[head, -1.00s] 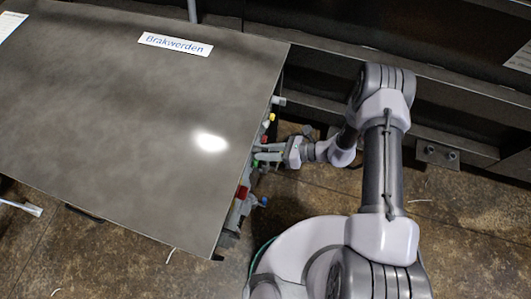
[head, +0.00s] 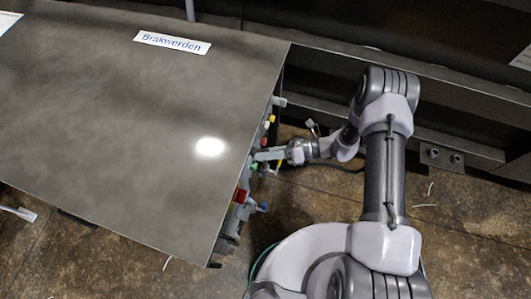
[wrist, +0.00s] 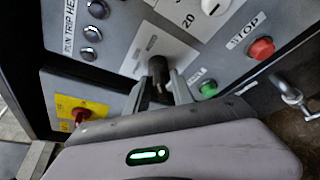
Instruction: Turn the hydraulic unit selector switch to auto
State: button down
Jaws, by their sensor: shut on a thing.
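The selector switch is a black knob (wrist: 157,68) on a pale plate (wrist: 158,45) in the middle of the wrist view. My gripper (wrist: 162,88) is shut on this knob, one finger at each side. The plate's lettering is too small to read. In the head view my gripper (head: 260,156) reaches the right-hand panel face of the cabinet (head: 130,120). The knob itself cannot be made out there.
Near the knob are a green button (wrist: 208,90), a red stop button (wrist: 261,48), a red-and-yellow switch (wrist: 80,114) and dark round lamps or buttons (wrist: 91,34). A metal key or handle (wrist: 288,92) sticks out at right. Dark machine beams (head: 455,100) stand behind my arm.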

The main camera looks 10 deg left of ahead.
jog(key=c, duration=1.5)
grip_release()
jog(key=shift+o, duration=0.2)
jog(key=p+v, duration=0.4)
jog(key=v, duration=1.3)
jog(key=shift+d, duration=0.25)
jog(key=shift+r, duration=0.15)
